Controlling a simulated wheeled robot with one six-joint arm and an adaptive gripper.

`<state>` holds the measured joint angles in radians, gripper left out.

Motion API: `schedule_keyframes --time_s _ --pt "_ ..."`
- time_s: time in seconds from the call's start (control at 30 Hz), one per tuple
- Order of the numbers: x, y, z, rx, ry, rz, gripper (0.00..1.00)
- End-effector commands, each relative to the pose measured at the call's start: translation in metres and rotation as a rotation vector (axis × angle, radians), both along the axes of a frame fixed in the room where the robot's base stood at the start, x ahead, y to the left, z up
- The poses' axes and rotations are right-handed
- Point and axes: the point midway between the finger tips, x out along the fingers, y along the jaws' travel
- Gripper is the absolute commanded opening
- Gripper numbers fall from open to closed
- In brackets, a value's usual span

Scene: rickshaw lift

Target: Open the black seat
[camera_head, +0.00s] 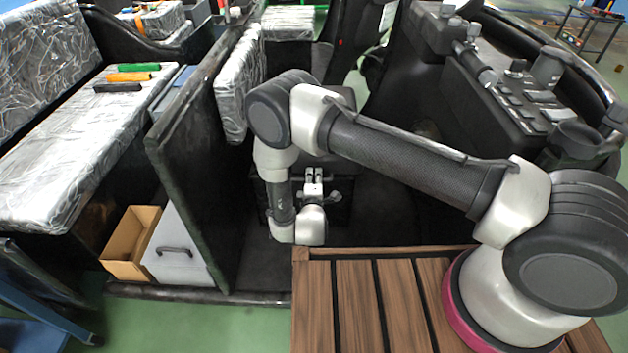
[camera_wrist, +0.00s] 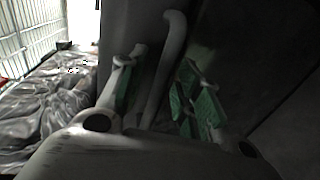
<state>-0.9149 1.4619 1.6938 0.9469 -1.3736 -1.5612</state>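The black seat (camera_head: 338,162) is in the middle of the head view, in the dark cab between the upright partition and the dashboard. My arm and gripper hide part of it. My gripper (camera_head: 314,176) is at the seat's front, above the dark floor. In the wrist view my gripper (camera_wrist: 160,98) is open, its two green-padded fingers apart. A pale curved bar (camera_wrist: 174,50) shows between the fingers. I cannot tell whether either finger touches it. A dark surface (camera_wrist: 255,45) fills the right of the wrist view and is too dim to make out.
A black partition (camera_head: 200,130) stands left of my gripper. Beyond it are a plastic-wrapped bench (camera_head: 75,150) with tools, an open cardboard box (camera_head: 130,240) and a grey drawer (camera_head: 180,250). The dashboard (camera_head: 500,100) is at right. A slatted wooden deck (camera_head: 355,310) is in front.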

Motion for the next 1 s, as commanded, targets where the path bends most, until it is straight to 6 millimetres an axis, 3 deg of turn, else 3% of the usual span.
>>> schedule_keyframes --time_s 0.17,0.37,0.77,1.0 --pt "0.000 0.000 0.000 0.000 0.000 0.000 0.34" --pt "0.000 0.000 0.000 0.000 0.000 0.000 0.01" --pt "0.000 0.000 0.007 0.001 0.011 0.000 0.00" --pt "0.005 0.000 0.049 0.006 0.077 -0.001 0.00"
